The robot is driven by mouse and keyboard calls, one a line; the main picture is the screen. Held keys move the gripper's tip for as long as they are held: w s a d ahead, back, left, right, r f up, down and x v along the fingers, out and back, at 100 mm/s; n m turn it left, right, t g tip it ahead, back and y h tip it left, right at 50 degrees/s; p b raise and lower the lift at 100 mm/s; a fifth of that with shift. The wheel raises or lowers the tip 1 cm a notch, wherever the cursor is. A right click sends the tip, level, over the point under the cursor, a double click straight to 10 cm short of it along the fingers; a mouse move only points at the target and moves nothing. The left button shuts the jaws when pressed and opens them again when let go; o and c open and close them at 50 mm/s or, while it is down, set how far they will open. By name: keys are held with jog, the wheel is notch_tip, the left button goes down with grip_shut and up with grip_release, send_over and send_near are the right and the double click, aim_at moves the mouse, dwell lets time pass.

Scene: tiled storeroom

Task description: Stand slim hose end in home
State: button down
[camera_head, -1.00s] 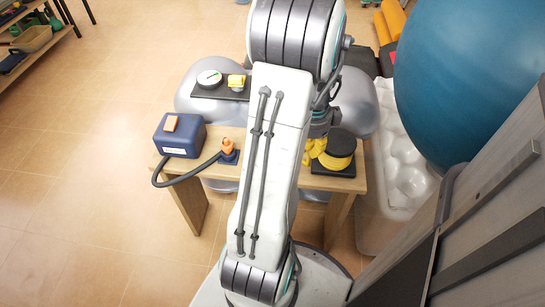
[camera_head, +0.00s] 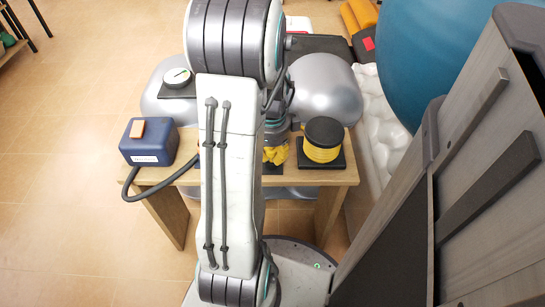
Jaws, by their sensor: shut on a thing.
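My gripper (camera_head: 276,155) shows as yellow fingers low over the table, right of my arm's pale link. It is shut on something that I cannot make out. A dark pad (camera_head: 272,169) shows just under the fingers. A dark blue box (camera_head: 148,143) with an orange block on top stands at the table's left. A dark hose (camera_head: 150,191) loops from the box, over the table's front edge and up behind my arm. The hose end and its home are hidden behind my arm, so I cannot tell how they stand.
A black-topped yellow round thing (camera_head: 322,139) stands on a dark plate close right of my gripper. A white dial (camera_head: 177,77) sits on a dark plate at the back left. The wooden table (camera_head: 345,176) has a bare front right corner. A grey cabinet (camera_head: 455,180) stands at right.

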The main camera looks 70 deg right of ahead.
dwell(0.3)
jog(key=shift+f+b, duration=0.4)
jog(key=shift+f, duration=0.15)
jog(key=shift+a+f, duration=0.1)
jog(key=c, duration=1.1)
grip_release()
jog(key=shift+f, duration=0.1)
jog(key=shift+r+p, duration=0.45)
jog(key=shift+r, duration=0.25)
notch_tip(320, 180, up, 12)
jog(key=p, duration=0.4)
jog(key=shift+a+r+p, duration=0.1)
jog(key=shift+a+p, duration=0.05)
jog(key=shift+p, duration=0.25)
jog(key=shift+w, duration=0.1)
